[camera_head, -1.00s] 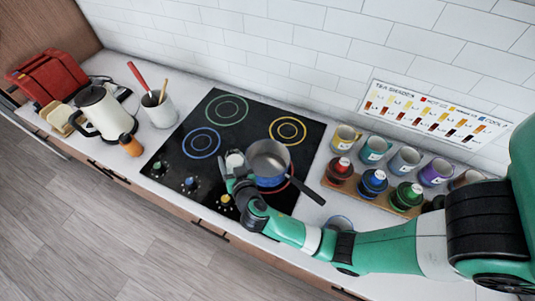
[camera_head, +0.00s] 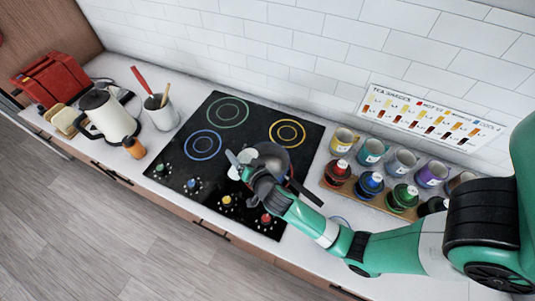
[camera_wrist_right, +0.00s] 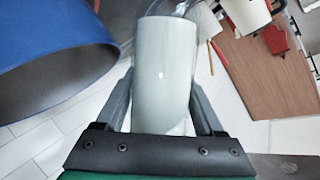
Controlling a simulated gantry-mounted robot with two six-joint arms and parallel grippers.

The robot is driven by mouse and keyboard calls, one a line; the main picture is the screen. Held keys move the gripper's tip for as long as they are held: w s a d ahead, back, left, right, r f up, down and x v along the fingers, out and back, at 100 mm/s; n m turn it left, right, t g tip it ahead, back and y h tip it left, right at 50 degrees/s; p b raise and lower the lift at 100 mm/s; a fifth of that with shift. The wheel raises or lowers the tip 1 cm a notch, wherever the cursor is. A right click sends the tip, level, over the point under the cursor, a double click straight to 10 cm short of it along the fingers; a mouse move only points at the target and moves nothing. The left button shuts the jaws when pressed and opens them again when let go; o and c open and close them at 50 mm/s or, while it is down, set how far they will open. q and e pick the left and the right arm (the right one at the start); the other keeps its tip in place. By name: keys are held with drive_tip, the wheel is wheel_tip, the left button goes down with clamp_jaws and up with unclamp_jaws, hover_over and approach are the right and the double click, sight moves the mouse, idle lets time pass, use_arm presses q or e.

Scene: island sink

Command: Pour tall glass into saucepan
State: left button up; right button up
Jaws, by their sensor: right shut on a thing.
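My right gripper (camera_head: 243,168) is shut on the tall glass (camera_wrist_right: 165,72), which looks pale and whitish with a clear rim at its top end in the right wrist view. In the head view a little of the glass (camera_head: 234,174) shows at the left of the gripper. The saucepan (camera_head: 275,154) stands on the cooktop just right of and behind the gripper, partly hidden by my wrist. Its blue side (camera_wrist_right: 45,55) shows close by, left of the glass, in the wrist view. I cannot tell how full the glass is. My left gripper is not in view.
The black cooktop (camera_head: 175,165) has free room left of the saucepan. Several mugs (camera_head: 370,152) and bottles on a wooden rack (camera_head: 384,204) stand at the right. A kettle (camera_head: 108,116), a red toaster (camera_head: 50,75) and a utensil crock (camera_head: 160,112) stand at the left.

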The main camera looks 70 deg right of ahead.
drive_tip(key=shift+r+m+p, duration=0.3)
drive_tip(key=shift+p, duration=0.05)
drive_tip(key=shift+r, duration=0.15)
drive_tip(key=shift+t+y, duration=0.3)
drive_tip(key=shift+w+a+f+m+t+y, duration=0.1)
drive_tip(key=shift+f+m+t+y, duration=0.2)
drive_tip(key=shift+m, duration=0.4)
drive_tip(key=shift+f+m+t+y, duration=0.1)
drive_tip(key=shift+f+m+t, duration=0.2)
drive_tip(key=shift+m, duration=0.4)
idle(0.9)
drive_tip(key=shift+r+m+y+p, duration=0.3)
drive_tip(key=shift+r+m+p, duration=0.15)
drive_tip(key=shift+m, duration=0.15)
idle(0.6)
drive_tip(key=shift+s+d+f+m+t, duration=0.15)
drive_tip(key=shift+s+d+m+t, duration=0.15)
drive_tip(key=shift+d+m, duration=0.1)
drive_tip(key=shift+s+d+f+m, duration=0.15)
drive_tip(key=shift+s+d+m, duration=0.05)
drive_tip(key=shift+d+m, duration=0.1)
idle(0.7)
drive_tip(key=shift+r+m+t+y+b, duration=0.35)
drive_tip(key=shift+m+t+y+b, duration=0.05)
drive_tip(key=shift+m+t+b, duration=0.1)
idle(0.5)
drive_tip(key=shift+d, duration=0.1)
